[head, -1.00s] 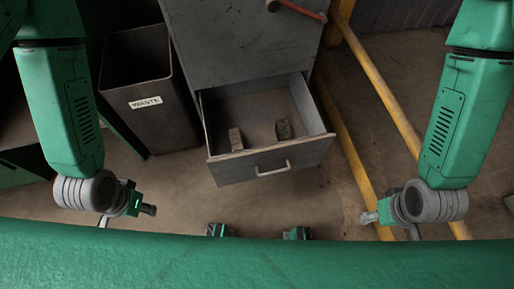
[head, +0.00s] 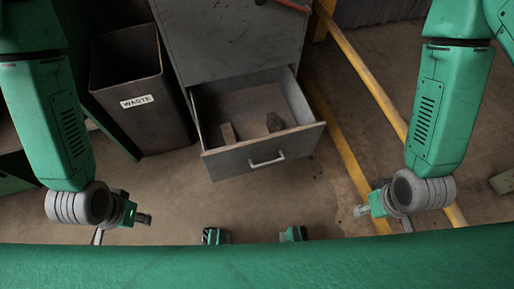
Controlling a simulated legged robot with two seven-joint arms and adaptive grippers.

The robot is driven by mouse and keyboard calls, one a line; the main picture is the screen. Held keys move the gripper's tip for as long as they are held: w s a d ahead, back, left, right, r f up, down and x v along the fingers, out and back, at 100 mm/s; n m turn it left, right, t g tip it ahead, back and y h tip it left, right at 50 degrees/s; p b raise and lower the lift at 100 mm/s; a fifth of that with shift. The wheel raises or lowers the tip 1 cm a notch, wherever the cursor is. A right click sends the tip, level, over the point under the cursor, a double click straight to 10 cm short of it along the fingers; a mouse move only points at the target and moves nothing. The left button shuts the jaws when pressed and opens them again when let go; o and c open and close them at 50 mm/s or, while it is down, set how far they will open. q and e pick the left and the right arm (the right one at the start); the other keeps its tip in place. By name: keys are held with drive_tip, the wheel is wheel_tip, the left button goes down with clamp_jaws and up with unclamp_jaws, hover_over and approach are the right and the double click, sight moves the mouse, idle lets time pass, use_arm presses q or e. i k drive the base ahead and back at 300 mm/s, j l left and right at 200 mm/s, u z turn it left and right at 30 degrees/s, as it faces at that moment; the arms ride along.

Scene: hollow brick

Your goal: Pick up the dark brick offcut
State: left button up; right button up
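A dark brick offcut (head: 275,122) lies in the open drawer (head: 262,153), toward its right side. A lighter grey-brown piece (head: 228,133) lies in the same drawer, to the left of the dark one and apart from it. My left gripper (head: 143,219) is at the lower left, outside the drawer and well short of it. My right gripper (head: 361,211) is at the lower right, also outside the drawer. Neither touches anything that I can see. Both are small and partly hidden, so I cannot tell their finger opening.
The drawer belongs to a grey metal cabinet (head: 232,40). A dark bin marked WASTE (head: 138,102) stands to its left. Yellow rails (head: 366,78) run along its right side. Concrete floor (head: 265,210) is clear in front of the drawer.

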sight(274, 124)
drive_tip(key=k+j, duration=0.1)
drive_tip(key=k, duration=0.45)
drive_tip(key=k+j, duration=0.15)
drive_tip(key=k, duration=0.4)
